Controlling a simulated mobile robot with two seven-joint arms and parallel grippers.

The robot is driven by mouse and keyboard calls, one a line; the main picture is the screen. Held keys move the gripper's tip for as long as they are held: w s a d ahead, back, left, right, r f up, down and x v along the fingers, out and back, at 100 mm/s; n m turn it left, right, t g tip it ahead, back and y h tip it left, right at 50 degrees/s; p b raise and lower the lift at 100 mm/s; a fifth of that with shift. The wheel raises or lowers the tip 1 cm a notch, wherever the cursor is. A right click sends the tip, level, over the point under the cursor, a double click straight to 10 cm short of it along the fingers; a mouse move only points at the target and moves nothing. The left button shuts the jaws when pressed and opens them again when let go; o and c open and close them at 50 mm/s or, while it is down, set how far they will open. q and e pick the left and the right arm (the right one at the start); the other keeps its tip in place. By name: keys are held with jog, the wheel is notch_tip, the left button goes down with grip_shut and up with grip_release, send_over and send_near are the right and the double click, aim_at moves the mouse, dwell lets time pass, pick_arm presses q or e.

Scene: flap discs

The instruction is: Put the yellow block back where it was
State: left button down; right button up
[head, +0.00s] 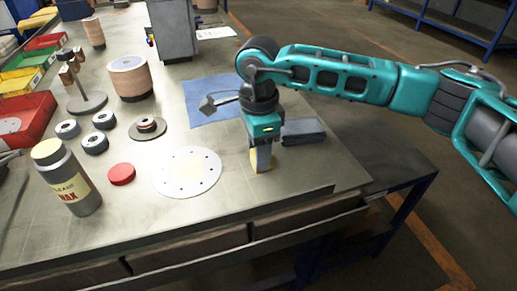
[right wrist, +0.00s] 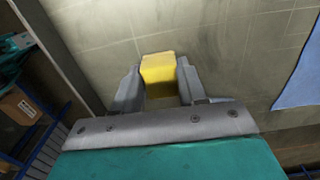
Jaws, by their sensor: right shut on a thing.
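The yellow block (head: 260,161) is at the right side of the bench, between the fingers of my right gripper (head: 263,158). In the right wrist view the block (right wrist: 159,68) sits between the two grey fingers of the gripper (right wrist: 160,85), which is shut on it. The gripper points down, and the block is at or just above the bench top; I cannot tell whether it touches. My left gripper is not in view.
A white disc (head: 187,172) with holes lies just left of the gripper. A blue cloth (head: 205,108) and a grey stack (head: 303,132) lie behind it. A red lid (head: 121,174), a wax bottle (head: 67,178) and grey rings (head: 95,143) stand further left. The bench's front edge (head: 280,205) is close.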

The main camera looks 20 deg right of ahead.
jog(key=shift+f, duration=0.25)
jog(key=o, duration=1.1)
jog(key=shift+r, duration=0.1)
jog(key=shift+o, duration=0.2)
jog(key=shift+r, duration=0.6)
notch_tip(320, 180, up, 11)
jog(key=shift+p, duration=0.35)
